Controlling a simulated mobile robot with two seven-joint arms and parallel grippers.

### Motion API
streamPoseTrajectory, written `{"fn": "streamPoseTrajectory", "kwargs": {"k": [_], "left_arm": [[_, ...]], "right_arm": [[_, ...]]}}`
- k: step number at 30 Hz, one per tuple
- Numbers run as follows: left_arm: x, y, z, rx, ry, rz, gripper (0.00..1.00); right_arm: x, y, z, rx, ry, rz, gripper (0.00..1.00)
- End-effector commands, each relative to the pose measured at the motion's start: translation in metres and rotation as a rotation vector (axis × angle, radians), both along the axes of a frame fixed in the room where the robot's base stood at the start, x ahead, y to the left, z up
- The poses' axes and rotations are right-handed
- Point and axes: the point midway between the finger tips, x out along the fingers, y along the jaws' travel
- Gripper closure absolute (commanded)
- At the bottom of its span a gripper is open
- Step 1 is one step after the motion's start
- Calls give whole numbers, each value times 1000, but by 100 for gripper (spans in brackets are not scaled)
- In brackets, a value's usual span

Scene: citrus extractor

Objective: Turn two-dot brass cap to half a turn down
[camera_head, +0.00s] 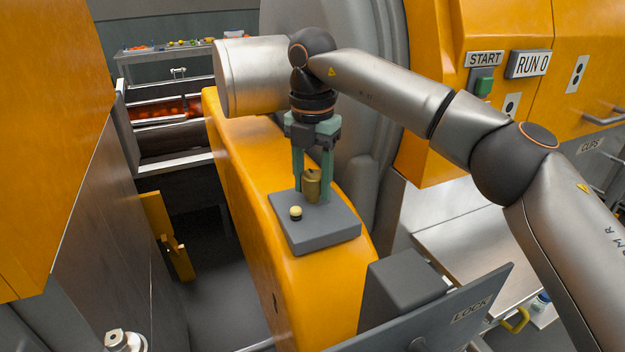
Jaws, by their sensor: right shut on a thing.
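The brass cap (312,186) stands upright on a grey square plate (316,233) on top of a long orange housing. My right gripper (313,190) points straight down over it. Its green fingers stand on either side of the cap and are shut on it. A small cream-topped knob (295,211) sits on the same plate, just left of the cap. My left gripper is not in view.
A grey block (400,281) and a panel marked LOCK (470,310) stand in front at the right. A deep dark gap lies left of the orange housing (255,200).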

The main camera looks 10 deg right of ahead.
Motion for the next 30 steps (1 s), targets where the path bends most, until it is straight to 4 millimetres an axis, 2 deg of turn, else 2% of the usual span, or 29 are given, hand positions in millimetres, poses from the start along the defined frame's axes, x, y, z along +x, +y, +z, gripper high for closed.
{"fn": "streamPoseTrajectory", "kwargs": {"k": [1, 2, 9, 17, 20, 23, 30], "left_arm": [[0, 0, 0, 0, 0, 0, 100], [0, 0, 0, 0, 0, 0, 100], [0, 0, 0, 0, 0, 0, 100], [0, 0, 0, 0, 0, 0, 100], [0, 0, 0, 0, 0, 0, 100], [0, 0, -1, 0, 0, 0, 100], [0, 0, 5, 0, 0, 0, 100]], "right_arm": [[1, 0, 2, 0, -4, -1, 100], [1, 0, 2, 0, -4, -1, 48], [0, 0, 1, 0, -1, 0, 21], [0, 0, 1, 0, -1, 1, 21], [0, 0, 8, 0, -3, 1, 21], [1, 1, 23, 2, -4, 0, 21], [0, 1, 79, 0, -4, -1, 21]]}}
